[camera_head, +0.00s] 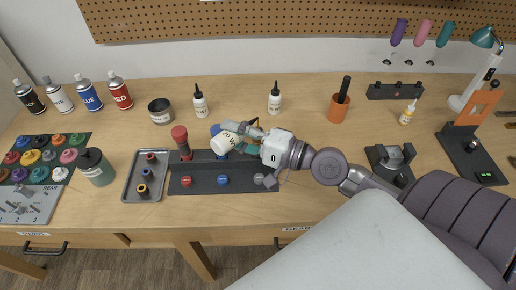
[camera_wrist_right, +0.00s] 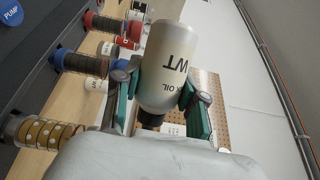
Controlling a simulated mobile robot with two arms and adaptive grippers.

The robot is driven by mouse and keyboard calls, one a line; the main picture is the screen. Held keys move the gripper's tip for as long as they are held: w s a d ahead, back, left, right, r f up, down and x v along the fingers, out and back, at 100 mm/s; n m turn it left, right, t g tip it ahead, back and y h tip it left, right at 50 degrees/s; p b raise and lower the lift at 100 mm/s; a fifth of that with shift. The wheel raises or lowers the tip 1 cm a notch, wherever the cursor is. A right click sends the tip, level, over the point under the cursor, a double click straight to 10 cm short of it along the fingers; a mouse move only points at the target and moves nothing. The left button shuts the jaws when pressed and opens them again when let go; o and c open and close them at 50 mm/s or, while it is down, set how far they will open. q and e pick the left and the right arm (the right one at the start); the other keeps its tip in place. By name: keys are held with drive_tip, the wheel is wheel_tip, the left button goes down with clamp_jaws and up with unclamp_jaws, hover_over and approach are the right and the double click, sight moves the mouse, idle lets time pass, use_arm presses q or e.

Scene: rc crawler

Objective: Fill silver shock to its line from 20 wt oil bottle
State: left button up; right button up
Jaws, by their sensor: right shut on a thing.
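My right gripper (camera_head: 240,139) is shut on a white bottle (camera_head: 227,140) whose label reads 20 WT. The bottle is tilted above the dark shock stand (camera_head: 205,187). In the right wrist view the bottle (camera_wrist_right: 169,65) sits between the green finger pads, and its dark neck (camera_wrist_right: 151,119) points toward the wrist. The silver shock (camera_wrist_right: 38,132) shows at the left of that view, apart from the bottle; my gripper hides it in the head view. Its oil level and fill line cannot be made out. My left gripper is not in view.
A red shock (camera_head: 181,140) stands at the stand's left, and a blue shock (camera_wrist_right: 88,61) is beside the silver one. A grey tray (camera_head: 131,190) lies left of the stand. Two small white bottles (camera_head: 200,103) (camera_head: 275,98) and an orange cup (camera_head: 338,108) stand behind.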

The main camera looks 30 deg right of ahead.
drive_tip(key=shift+f, duration=0.1)
drive_tip(key=shift+d+f+n+h+p, duration=0.1)
drive_tip(key=shift+f+n+h+p, duration=0.4)
drive_tip(key=shift+n, duration=0.5)
drive_tip(key=shift+f+n+g, duration=0.3)
drive_tip(key=shift+f, duration=0.1)
drive_tip(key=shift+p, duration=0.45)
idle(3.5)
drive_tip(key=shift+r+p, duration=0.1)
drive_tip(key=shift+p, duration=0.2)
drive_tip(key=shift+w+d+n+p, duration=0.1)
drive_tip(key=shift+d+n+p, duration=0.1)
drive_tip(key=shift+n+p, duration=0.7)
drive_tip(key=shift+d+f+n+g+h+p, duration=0.15)
drive_tip(key=shift+f+n+g+h+p, duration=0.2)
drive_tip(key=shift+p, duration=0.15)
drive_tip(key=shift+f, duration=0.2)
